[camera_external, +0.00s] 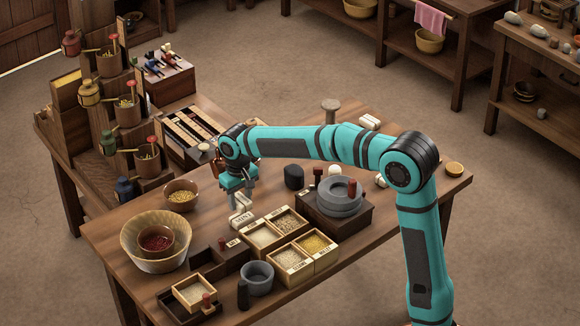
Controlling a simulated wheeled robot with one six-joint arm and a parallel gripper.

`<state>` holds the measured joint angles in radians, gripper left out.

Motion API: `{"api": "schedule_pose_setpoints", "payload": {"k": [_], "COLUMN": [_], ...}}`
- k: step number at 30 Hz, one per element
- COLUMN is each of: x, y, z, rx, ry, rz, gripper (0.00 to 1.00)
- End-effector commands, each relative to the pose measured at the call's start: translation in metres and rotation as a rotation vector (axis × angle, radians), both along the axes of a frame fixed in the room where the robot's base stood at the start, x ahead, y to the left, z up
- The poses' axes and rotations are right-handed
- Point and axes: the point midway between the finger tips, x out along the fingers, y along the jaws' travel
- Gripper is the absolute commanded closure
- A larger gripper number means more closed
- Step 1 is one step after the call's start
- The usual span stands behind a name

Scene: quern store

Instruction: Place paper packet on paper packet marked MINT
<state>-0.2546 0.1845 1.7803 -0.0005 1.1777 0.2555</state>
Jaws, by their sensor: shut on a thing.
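My gripper (239,194) points down over the table, left of centre, shut on a small pale paper packet (240,203). The packet is partly hidden by the fingers. The paper packet marked MINT (242,217) lies on the table directly below it, with its lettering facing the camera. The held packet is right over or against the MINT packet; I cannot tell whether they touch.
Divided wooden boxes of grain (290,258) stand just in front, to the right. A stone quern (340,194) sits on a dark block further right. A bowl of yellow grain (181,195) and a large bowl (143,260) stand left. A tiered rack (95,110) rises behind left.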

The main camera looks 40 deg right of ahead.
Motion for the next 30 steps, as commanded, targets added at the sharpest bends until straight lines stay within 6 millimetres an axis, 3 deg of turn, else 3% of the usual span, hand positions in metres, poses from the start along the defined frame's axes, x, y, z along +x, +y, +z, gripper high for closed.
{"api": "schedule_pose_setpoints", "payload": {"k": [9,21,22,24,25,30], "x": [0.000,0.000,0.000,0.000,0.000,0.000], "y": [0.000,0.000,0.000,0.000,0.000,0.000], "z": [-0.034,-0.039,-0.039,-0.038,-0.038,-0.038], "rx": [0.000,0.000,0.000,0.000,0.000,0.000], "ry": [0.000,0.000,-0.001,-0.001,-0.001,-0.001], "rz": [0.000,0.000,0.000,0.000,0.000,0.000], "gripper": [0.79,0.79,0.53,0.39,0.35,0.35]}}
